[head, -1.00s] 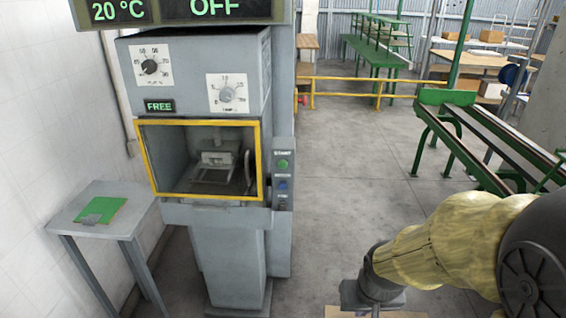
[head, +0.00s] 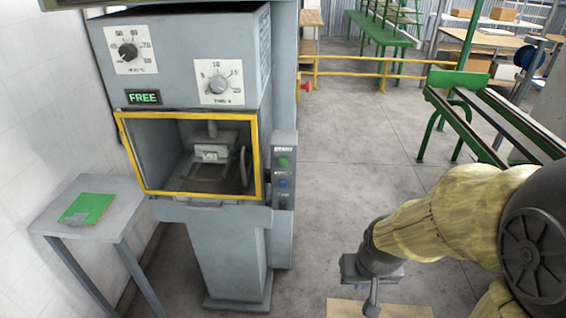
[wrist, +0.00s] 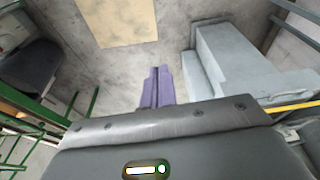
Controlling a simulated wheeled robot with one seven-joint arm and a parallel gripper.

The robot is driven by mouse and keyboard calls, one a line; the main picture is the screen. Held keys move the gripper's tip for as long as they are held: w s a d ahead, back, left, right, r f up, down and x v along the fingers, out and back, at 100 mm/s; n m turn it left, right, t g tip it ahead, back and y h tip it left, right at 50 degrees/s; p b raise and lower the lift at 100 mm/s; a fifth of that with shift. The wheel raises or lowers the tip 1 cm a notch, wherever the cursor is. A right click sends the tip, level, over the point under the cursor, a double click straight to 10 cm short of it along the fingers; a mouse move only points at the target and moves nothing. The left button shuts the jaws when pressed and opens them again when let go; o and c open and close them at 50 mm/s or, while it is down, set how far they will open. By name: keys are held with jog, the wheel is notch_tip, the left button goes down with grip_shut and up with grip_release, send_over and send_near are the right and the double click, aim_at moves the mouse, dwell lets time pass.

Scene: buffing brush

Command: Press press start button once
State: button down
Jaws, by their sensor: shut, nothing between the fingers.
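The press (head: 180,60) stands at the left in the head view, grey with a yellow-framed opening (head: 257,160). A green button (head: 283,162) sits under a small label on the panel at the right of the opening, with a blue button (head: 283,184) below it. The label is too blurred to read surely. My gripper (head: 372,302) hangs low, to the right of the press and below the panel, apart from both. In the wrist view its purple fingers (wrist: 157,75) are together and hold nothing.
A small side table (head: 57,214) with a green sheet (head: 97,207) stands left of the press. A green-framed conveyor (head: 490,120) is at the right. A yellow rail (head: 340,74) crosses behind. A tan board (head: 410,310) lies below my gripper. The floor between press and conveyor is clear.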

jog(key=w+n+t+p, duration=0.2)
jog(key=w+n+t, duration=0.2)
jog(key=w, duration=0.8)
jog(key=n+t+y+p, duration=0.55)
jog(key=n+y, duration=0.55)
jog(key=n, duration=0.3)
send_near(283, 162)
jog(key=s+a+f, duration=0.2)
jog(key=s+a, duration=0.4)
jog(key=shift+n+y, duration=0.3)
jog(key=shift+y, duration=0.2)
jog(key=shift+w, duration=0.2)
jog(key=shift+w+d+p, duration=0.2)
jog(key=shift+w+p, duration=0.2)
jog(key=shift+w, duration=3.85)
